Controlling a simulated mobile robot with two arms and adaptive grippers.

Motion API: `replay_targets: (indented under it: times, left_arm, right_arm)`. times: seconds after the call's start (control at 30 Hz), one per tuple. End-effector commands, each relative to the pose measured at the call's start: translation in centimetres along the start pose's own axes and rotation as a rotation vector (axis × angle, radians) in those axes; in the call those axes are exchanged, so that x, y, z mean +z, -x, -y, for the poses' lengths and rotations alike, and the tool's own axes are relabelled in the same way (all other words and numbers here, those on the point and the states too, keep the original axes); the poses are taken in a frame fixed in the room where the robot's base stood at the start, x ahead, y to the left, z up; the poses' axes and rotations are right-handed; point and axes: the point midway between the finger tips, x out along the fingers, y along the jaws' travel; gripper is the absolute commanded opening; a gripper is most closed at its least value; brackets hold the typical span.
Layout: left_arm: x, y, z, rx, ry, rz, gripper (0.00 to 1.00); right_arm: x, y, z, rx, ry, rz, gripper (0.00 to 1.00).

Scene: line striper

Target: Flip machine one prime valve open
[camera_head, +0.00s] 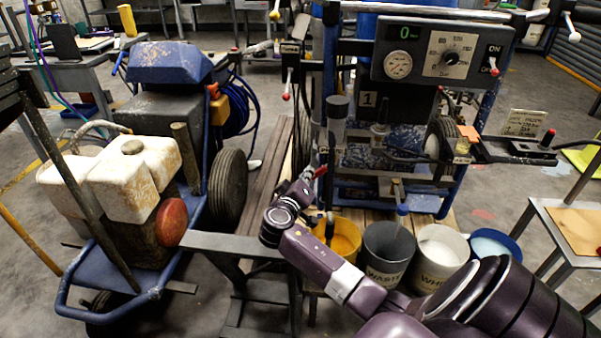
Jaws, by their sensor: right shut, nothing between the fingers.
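Machine one (368,99) is the blue-framed striper with a "1" plate, right of centre. Its front carries a pump and dark pipework. A small red-tipped part (321,171) shows low on its left side and may be the prime valve handle. I cannot tell its position, since my gripper partly covers that area. My right arm reaches in from the lower right. My right gripper (316,178) is shut and empty, close beside the red part. I cannot tell whether they touch. My left gripper is not in view.
Yellow, "WASTE" (388,250), white (440,255) and blue buckets stand below the machine. A control panel (440,52) reads 0. A second striper (135,180) stands left. A bench (262,175) lies between. A metal table (565,235) is at right.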

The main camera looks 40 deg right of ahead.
Motion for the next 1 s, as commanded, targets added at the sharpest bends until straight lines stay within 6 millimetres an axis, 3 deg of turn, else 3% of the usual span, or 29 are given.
replay_targets:
  times: [0.1,0.6,1.0]
  left_arm:
    - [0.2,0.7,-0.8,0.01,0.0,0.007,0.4]
    - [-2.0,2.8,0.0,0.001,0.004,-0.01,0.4]
    - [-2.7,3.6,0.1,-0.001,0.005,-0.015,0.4]
  right_arm:
    - [0.9,-0.2,0.5,0.026,0.108,0.002,0.0]
    - [4.1,-1.0,0.7,0.138,0.552,0.001,0.0]
    - [5.6,-1.4,0.2,0.193,0.768,0.002,0.0]
